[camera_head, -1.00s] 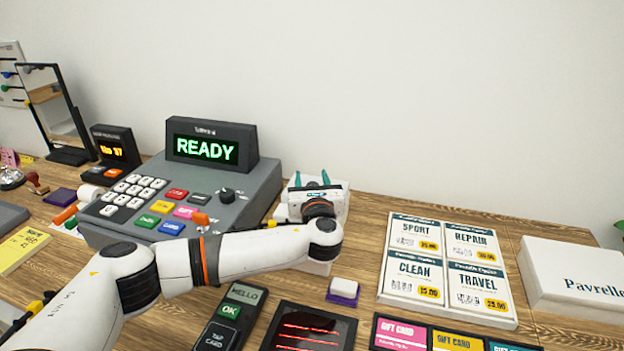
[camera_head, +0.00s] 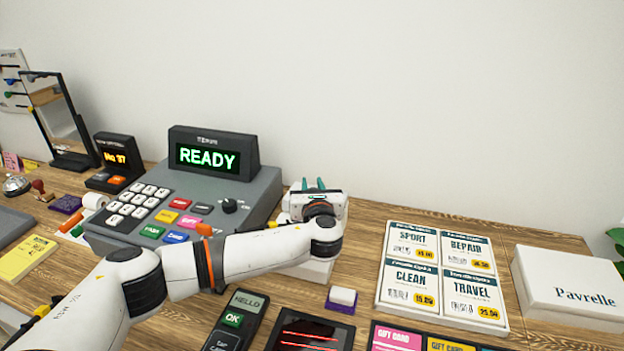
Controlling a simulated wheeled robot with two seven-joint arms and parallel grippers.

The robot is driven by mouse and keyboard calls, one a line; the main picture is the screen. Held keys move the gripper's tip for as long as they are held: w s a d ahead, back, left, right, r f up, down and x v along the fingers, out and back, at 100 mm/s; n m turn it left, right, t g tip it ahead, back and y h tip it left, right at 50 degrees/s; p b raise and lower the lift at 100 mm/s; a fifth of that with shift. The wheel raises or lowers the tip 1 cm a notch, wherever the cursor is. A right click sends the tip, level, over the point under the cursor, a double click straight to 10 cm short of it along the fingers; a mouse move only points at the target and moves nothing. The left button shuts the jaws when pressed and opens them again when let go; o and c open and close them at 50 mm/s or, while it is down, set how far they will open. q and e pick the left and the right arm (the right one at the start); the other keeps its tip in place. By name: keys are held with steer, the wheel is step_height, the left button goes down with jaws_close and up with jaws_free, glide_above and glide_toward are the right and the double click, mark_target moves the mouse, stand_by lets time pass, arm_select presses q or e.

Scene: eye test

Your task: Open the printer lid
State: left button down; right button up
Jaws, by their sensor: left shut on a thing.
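My left gripper (camera_head: 312,184) is beyond the wrist at the middle of the counter, with its two teal fingertips showing above its white body. The fingertips are close together with a small gap. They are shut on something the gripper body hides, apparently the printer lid. A white box, apparently the printer (camera_head: 312,271), shows in part below my left forearm, right of the cash register. The arm and gripper cover most of it, so I cannot tell how far its lid is raised. My right gripper is not in view.
The grey cash register (camera_head: 262,192) with a READY display stands close left of the gripper. A card reader (camera_head: 241,303), a dark scanner (camera_head: 318,335) and a white block on a purple base (camera_head: 342,297) lie in front. A price board (camera_head: 442,268) and white box (camera_head: 570,286) are right.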

arm_select(q)
steer(key=g+p, duration=0.1)
steer(key=p, duration=0.2)
steer(key=w+r+g+p, duration=0.1)
steer(key=p, duration=0.2)
steer(key=w+r+m+g+p, duration=0.1)
steer(key=p, duration=0.2)
steer(key=shift+w+d+g, duration=0.2)
steer(key=shift+d+g, duration=0.05)
steer(key=shift+g, duration=0.15)
steer(key=shift+w+d+f+m+g+p, duration=0.1)
steer(key=shift+w+m+g+p, duration=0.2)
steer(key=shift+w+g+p, duration=0.55)
steer(key=shift+s, duration=0.25)
